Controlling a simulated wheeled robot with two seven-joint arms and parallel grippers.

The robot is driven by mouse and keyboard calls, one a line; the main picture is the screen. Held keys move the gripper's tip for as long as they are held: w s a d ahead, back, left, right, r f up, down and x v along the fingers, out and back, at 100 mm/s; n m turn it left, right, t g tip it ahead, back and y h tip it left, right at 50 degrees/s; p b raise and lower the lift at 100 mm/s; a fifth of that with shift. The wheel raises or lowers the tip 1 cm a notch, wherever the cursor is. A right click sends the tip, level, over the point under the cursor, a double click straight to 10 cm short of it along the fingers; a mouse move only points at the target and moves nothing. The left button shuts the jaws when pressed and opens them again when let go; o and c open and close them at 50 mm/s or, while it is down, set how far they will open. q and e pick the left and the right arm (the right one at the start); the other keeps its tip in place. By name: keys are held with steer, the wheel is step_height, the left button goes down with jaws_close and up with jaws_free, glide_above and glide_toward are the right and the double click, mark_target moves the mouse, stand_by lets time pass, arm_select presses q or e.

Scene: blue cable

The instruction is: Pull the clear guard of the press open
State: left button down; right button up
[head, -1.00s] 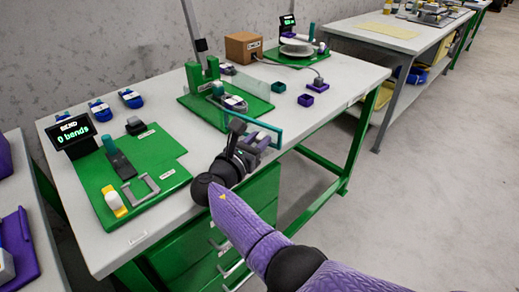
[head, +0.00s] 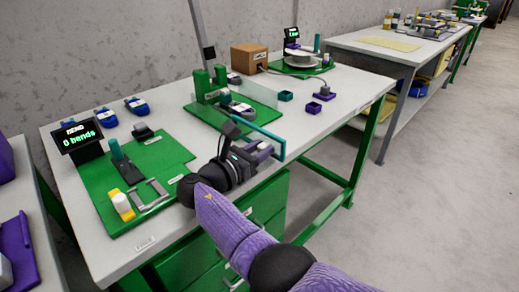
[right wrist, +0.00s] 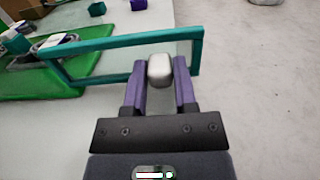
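The green press (head: 212,88) stands on a green base plate on the table. Its guard, a clear panel in a teal frame (head: 270,131), juts out over the table's front edge. The teal frame (right wrist: 92,45) also crosses the right wrist view. My right gripper (head: 266,149) is at the outer part of the frame. In the right wrist view, the purple fingers of my right gripper (right wrist: 160,70) are on both sides of a pale rounded handle (right wrist: 159,70) and appear closed on it. My left gripper is out of view.
A green bending station with a "0 bends" display (head: 80,137) is on the left of the table. The floor to the right is clear.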

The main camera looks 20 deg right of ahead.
steer(key=o, duration=0.4)
steer(key=shift+r, duration=0.1)
step_height(320, 180, up, 10)
steer(key=p, duration=0.6)
